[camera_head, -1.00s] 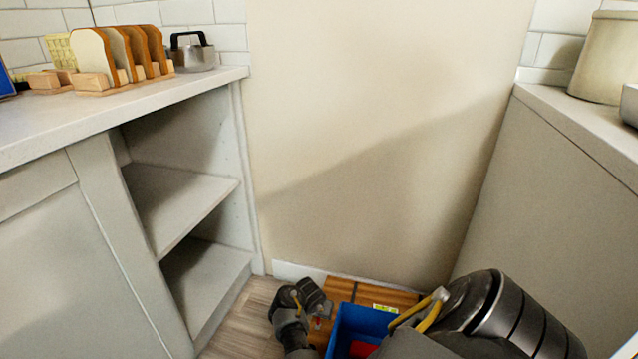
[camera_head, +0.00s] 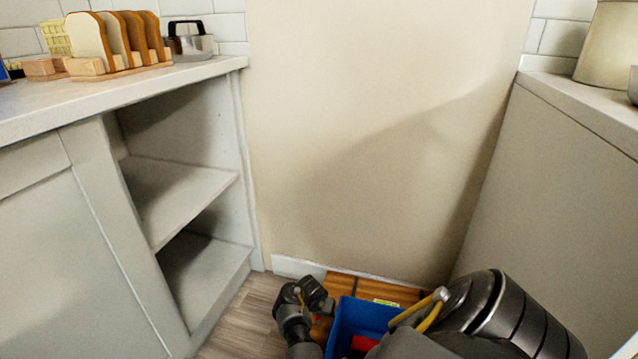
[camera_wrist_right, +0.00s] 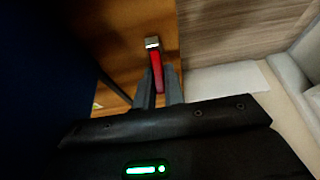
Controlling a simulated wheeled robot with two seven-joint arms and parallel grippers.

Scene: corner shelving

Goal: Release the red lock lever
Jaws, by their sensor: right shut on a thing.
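The red lock lever (camera_wrist_right: 158,72) has a pale metal tip and stands out against a wooden surface (camera_wrist_right: 118,45) in the right wrist view. My right gripper (camera_wrist_right: 161,84) has its two dark fingers on either side of the lever's red part and is shut on it. In the head view, a small red patch shows beside the dark wrist parts, left of the blue container. The fingers cannot be made out there. My left gripper is not in view.
A blue container (camera_head: 343,322) with something red inside stands beside the wooden surface (camera_head: 338,286). An open-shelved white cabinet (camera_head: 190,190) is on the left and a counter (camera_head: 560,150) on the right. Bare floor (camera_head: 245,310) shows between the left cabinet and my arm.

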